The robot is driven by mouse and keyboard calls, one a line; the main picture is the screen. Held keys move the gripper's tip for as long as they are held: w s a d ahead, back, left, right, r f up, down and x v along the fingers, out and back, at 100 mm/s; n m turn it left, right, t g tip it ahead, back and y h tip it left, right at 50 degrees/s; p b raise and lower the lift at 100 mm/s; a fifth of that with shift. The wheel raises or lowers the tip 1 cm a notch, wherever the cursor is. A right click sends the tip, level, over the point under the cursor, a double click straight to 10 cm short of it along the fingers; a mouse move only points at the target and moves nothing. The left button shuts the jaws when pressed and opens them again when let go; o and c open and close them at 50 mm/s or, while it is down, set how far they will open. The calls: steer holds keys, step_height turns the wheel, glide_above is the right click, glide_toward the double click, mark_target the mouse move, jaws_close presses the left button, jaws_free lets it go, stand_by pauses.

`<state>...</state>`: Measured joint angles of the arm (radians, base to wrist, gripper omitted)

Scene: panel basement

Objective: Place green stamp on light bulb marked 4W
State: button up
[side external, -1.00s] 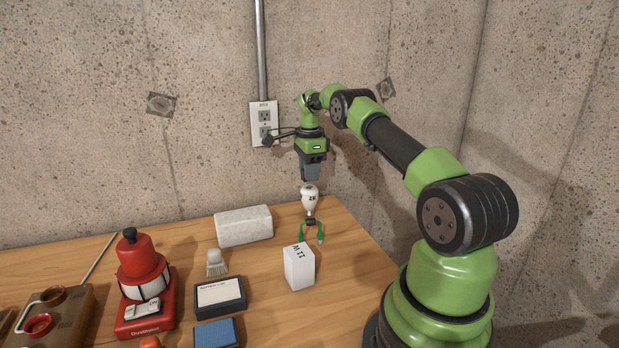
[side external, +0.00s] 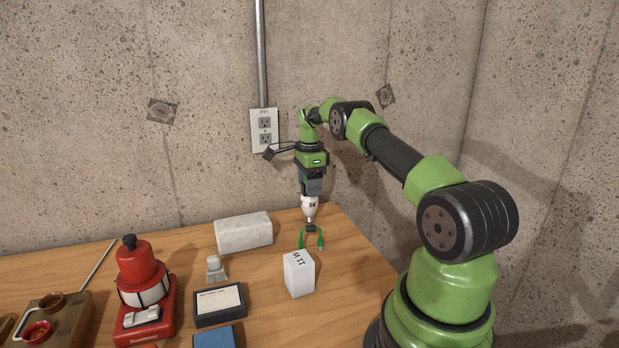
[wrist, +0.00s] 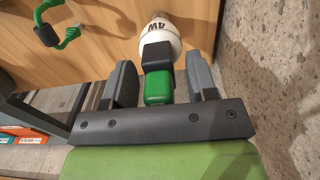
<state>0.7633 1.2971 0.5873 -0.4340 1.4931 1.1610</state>
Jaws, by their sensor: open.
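The white light bulb marked 4W (side external: 310,207) stands narrow end down near the table's right side. In the wrist view the bulb (wrist: 158,34) shows its marking upside down. The green stamp (wrist: 158,88), a green block with a black part, lies between my gripper's two fingers in the wrist view. Its black part overlaps the bulb there; I cannot tell whether they touch. My gripper (wrist: 161,82) is open, with a gap on each side of the stamp. In the side view my gripper (side external: 311,190) is right at the bulb's top, and the stamp cannot be made out.
A green curved piece (side external: 311,239) is at the bulb's foot. A white box marked 11 W (side external: 299,274) stands in front. A pale block (side external: 243,230), brush (side external: 215,270), black pad (side external: 218,303) and red device (side external: 143,285) are left. The concrete wall (side external: 200,100) is close behind.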

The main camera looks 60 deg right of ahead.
step_height(320, 180, up, 6)
steer(key=shift+r, duration=0.25)
steer(key=shift+w+a+r, duration=0.1)
steer(key=shift+w+r, duration=0.05)
steer(key=shift+r, duration=0.5)
steer(key=s+a+r+n+t, duration=0.1)
steer(key=a+r+n+t, duration=0.3)
steer(key=a+r+n, duration=1.15)
steer(key=s+a+f+n+t+y, duration=0.1)
steer(key=s+a+n, duration=0.6)
steer(key=s+a, duration=1)
steer(key=shift+s+a+f+t+y, duration=0.15)
steer(key=shift+s+a+t+y, duration=0.3)
steer(key=shift+a+t, duration=0.5)
